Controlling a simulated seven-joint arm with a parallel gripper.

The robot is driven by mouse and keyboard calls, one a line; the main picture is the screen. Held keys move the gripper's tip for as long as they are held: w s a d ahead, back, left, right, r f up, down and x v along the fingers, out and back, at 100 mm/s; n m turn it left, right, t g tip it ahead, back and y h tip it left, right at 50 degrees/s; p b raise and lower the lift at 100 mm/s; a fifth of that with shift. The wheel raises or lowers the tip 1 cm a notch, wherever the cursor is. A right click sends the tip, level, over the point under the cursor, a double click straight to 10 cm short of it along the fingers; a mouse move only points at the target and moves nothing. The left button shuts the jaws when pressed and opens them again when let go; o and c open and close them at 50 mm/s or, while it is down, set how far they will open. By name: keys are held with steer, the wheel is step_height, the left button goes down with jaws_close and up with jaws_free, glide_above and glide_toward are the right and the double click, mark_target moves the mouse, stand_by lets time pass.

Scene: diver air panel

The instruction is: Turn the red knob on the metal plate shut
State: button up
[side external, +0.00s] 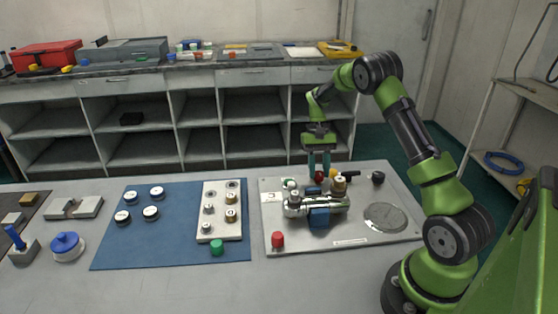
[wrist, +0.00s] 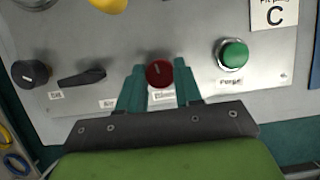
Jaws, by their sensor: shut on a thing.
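The red knob (wrist: 158,73) sits on the metal plate (wrist: 215,88) between my gripper's two teal fingers. It is dark red and round, with a short pale mark on its face. My gripper (wrist: 159,76) is shut on it, one finger on each side. In the side external view my gripper (side external: 319,170) points down at the far edge of the metal plate (side external: 275,216). The knob (side external: 319,176) is small there and partly hidden by the fingers. The label beside the knob is partly hidden in the wrist view.
In the wrist view a green button (wrist: 232,54) is to the right; a black lever (wrist: 82,77) and black knob (wrist: 31,73) are to the left. A silver valve assembly (side external: 315,205) stands mid-plate. Another red knob (side external: 278,239) is at the front left corner.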

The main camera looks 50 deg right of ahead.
steer(key=shift+r+m+t, duration=0.1)
steer(key=shift+m+t, duration=0.3)
steer(key=shift+m, duration=0.7)
steer(key=shift+d, duration=0.1)
steer(key=o, duration=1)
steer(key=shift+o, duration=0.2)
steer(key=v, duration=1.6)
steer(key=shift+d+r, duration=0.25)
steer(key=shift+d, duration=0.25)
